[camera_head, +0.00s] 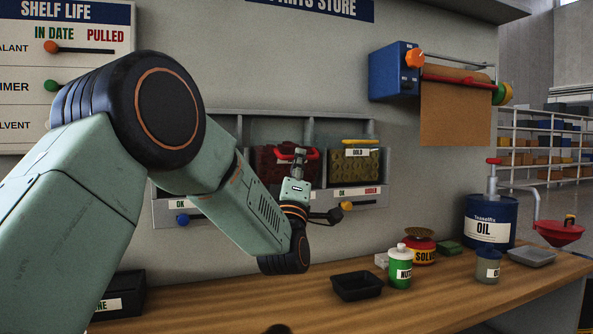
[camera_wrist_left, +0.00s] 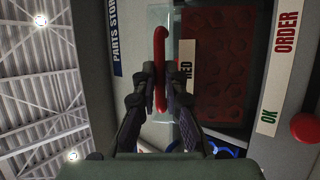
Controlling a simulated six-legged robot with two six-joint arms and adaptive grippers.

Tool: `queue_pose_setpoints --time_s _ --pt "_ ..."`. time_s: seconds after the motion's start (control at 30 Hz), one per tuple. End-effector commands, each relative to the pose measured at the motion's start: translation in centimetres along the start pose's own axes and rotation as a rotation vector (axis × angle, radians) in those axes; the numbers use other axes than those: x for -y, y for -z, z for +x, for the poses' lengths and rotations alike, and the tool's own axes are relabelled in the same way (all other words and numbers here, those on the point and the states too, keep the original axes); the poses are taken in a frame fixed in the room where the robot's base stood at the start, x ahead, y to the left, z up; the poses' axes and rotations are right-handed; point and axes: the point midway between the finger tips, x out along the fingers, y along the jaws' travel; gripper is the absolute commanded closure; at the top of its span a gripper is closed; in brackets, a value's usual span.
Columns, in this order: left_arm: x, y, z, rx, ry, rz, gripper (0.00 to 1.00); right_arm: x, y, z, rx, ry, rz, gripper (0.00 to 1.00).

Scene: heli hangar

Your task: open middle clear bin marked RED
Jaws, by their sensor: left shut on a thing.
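The clear bin marked RED (camera_head: 268,170) sits in the middle of the wall rack, with red contents inside. In the left wrist view its red contents (camera_wrist_left: 215,75) and the RED label (camera_wrist_left: 186,72) show close up. Its red bar handle (camera_wrist_left: 160,45) runs between my fingers. My left gripper (camera_head: 298,157) is in front of the bin and covers part of it. In the left wrist view the gripper (camera_wrist_left: 160,88) is shut on the red handle. How far the bin is tilted out is hard to tell. My right gripper is not in view.
The bin marked GOLD (camera_head: 354,166) with a yellow handle is close on the right. Below, the bench (camera_head: 225,300) holds a black tray (camera_head: 356,286), a green bottle (camera_head: 400,268) and a blue OIL drum (camera_head: 490,222). A paper roll holder (camera_head: 394,72) juts from the wall.

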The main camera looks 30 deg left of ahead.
Motion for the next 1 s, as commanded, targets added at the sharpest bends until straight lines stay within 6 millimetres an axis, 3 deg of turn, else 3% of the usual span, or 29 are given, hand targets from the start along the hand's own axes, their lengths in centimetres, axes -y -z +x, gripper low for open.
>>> queue_pose_setpoints --time_s 0.63,0.67,0.7,0.9,1.0 --pt "0.03 -0.28 -0.39 0.008 -0.019 0.009 1.00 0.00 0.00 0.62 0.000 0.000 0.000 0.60" --pt "0.03 -0.27 -0.39 0.008 -0.019 0.009 0.87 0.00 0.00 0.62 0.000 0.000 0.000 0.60" --pt "0.03 -0.26 -0.39 0.008 -0.019 0.009 0.84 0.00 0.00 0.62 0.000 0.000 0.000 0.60" --pt "0.03 -0.18 -0.37 0.005 -0.019 0.009 0.67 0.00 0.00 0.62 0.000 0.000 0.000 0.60" --pt "0.03 -0.14 -0.36 0.004 -0.019 0.009 0.66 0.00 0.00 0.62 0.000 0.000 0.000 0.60"
